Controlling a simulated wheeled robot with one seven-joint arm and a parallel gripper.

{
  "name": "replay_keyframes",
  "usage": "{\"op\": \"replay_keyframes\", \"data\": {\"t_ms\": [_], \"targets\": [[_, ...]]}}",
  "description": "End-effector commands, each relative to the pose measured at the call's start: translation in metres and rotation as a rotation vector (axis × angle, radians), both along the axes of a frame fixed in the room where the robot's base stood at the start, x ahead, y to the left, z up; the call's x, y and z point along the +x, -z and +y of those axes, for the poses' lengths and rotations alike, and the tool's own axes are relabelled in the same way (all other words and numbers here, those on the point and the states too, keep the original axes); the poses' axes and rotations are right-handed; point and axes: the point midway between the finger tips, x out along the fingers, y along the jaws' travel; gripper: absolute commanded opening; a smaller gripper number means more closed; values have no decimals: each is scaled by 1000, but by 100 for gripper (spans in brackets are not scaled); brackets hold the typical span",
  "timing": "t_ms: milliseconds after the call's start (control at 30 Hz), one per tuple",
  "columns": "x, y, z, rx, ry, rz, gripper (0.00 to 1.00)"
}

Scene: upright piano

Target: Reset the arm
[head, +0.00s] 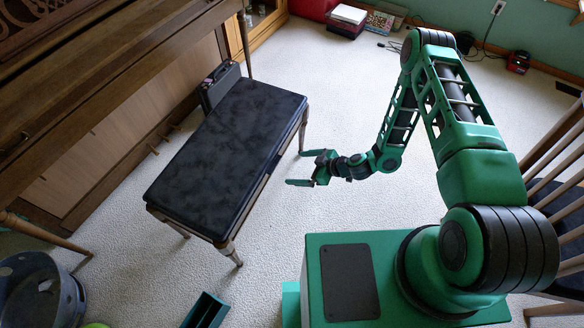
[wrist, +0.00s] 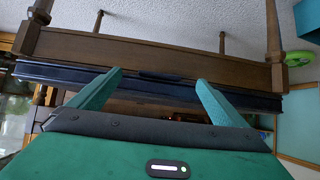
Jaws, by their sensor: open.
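My gripper (head: 292,168) is at the end of my green arm, right of the black-topped piano bench (head: 228,150) in the head view. Its two fingers are spread apart with nothing between them. In the wrist view my gripper (wrist: 157,80) points at the bench's wooden side rail (wrist: 150,53), and the picture appears upside down. The fingertips look close to the bench, but I cannot tell whether they touch it.
The upright piano (head: 75,75) stands at the left. A grey bin (head: 40,290) is at the lower left. A wooden chair (head: 560,190) is at the right edge. Carpet (head: 300,80) is clear behind my arm. A dark case (head: 218,85) stands beyond the bench.

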Motion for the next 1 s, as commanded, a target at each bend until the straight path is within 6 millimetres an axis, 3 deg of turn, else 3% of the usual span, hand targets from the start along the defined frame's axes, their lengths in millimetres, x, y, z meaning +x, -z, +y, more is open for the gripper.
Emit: {"op": "replay_keyframes", "data": {"t_ms": [733, 867, 1000], "targets": [[-1, -7, -6, -1, -3, 0, 97], [8, -24, -13, -12, -18, 14, 97], [20, -55, -31, -43, -42, 57, 97]]}}
